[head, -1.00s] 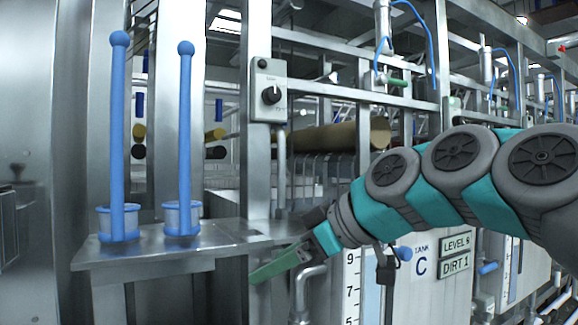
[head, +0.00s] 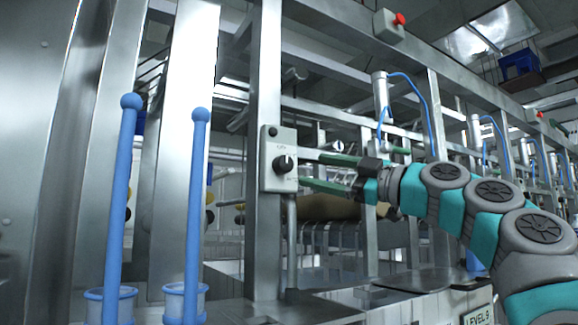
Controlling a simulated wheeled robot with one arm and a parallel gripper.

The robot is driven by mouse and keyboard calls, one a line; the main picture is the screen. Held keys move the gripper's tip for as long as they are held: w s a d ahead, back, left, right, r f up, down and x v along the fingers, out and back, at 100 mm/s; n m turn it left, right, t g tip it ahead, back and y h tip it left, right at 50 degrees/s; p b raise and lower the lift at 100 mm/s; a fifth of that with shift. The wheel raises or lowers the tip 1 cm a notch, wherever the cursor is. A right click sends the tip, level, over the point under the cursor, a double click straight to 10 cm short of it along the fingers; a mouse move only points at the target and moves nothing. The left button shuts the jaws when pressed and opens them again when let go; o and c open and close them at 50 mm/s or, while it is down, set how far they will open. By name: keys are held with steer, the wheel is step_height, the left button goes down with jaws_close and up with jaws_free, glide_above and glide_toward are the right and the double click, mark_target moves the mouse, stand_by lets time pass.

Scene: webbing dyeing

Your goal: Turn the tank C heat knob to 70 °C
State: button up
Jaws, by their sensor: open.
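The heat knob (head: 284,163) is a small black dial with a pale pointer mark. It sits on a grey control box (head: 268,180) fixed to a steel post; the box's small print is too small to read. My gripper (head: 310,170) is open, with its two green fingers, one above the other, pointing left at the knob from the right. The fingertips are close to the knob's right side; I cannot tell whether they touch it. The tank C label is not in view now.
A level plate (head: 478,318) shows at the bottom.

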mark_target(289, 165)
steer(key=p+x, duration=0.3)
steer(key=x, duration=0.4)
steer(key=shift+a+r, duration=0.1)
steer(key=shift+a, duration=0.05)
jaws_close()
stand_by(0.4)
